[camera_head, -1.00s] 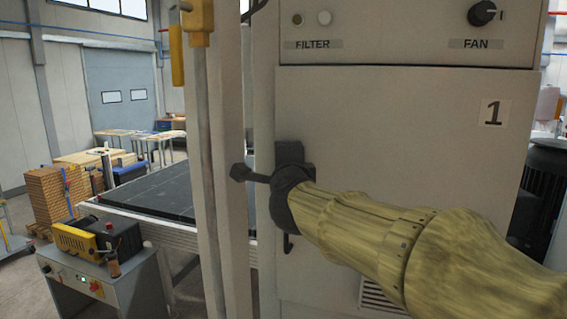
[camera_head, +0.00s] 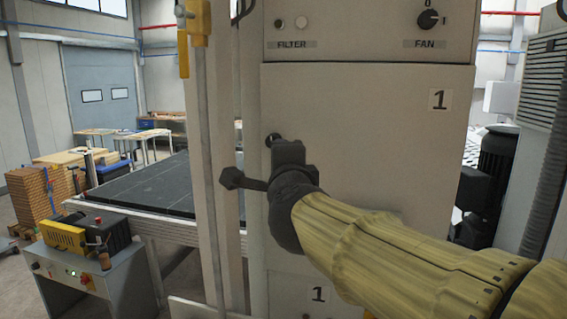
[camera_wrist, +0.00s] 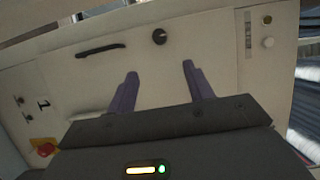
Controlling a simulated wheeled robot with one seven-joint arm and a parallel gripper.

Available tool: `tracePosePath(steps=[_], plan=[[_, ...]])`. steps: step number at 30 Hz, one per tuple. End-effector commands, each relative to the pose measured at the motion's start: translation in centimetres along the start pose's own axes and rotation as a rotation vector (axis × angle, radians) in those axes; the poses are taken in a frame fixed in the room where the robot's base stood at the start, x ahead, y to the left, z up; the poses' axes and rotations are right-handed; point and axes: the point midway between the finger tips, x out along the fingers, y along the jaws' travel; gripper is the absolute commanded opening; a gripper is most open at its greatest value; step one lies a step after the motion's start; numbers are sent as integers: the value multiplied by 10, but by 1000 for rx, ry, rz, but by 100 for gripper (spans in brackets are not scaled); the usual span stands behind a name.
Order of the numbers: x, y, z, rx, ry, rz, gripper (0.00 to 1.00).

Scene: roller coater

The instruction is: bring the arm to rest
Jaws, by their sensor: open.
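My gripper (camera_wrist: 160,86) is open, with its two purple-grey fingers spread and nothing between them in the wrist view. In the head view my arm, in a yellowish sleeve, reaches in from the lower right. Its dark gripper end (camera_head: 288,155) is in front of the left side of a pale cabinet (camera_head: 365,120), beside a small dark round fitting (camera_head: 272,139). The fingers are hidden or too small to tell in that view. In the wrist view a pale panel (camera_wrist: 205,45) with a black handle (camera_wrist: 101,49) and a dark knob (camera_wrist: 159,37) lies beyond the fingers.
The cabinet has a FAN knob (camera_head: 428,20). A grey post (camera_head: 205,130) stands close left of the gripper. A dark flat conveyor bed (camera_head: 150,188) and a control box (camera_head: 90,270) are farther left. A red button (camera_wrist: 44,149) shows in the wrist view.

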Motion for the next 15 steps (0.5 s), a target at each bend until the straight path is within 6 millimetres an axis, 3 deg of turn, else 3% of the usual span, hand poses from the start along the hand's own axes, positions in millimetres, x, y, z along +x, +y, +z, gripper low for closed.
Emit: tracePosePath(steps=[7,10,13,15], plan=[[-1,1,5,-1,-10,1,52],[1,10,3,-24,-13,13,52],[6,40,-2,-102,-26,55,52],[10,72,-8,-191,-47,105,52]])
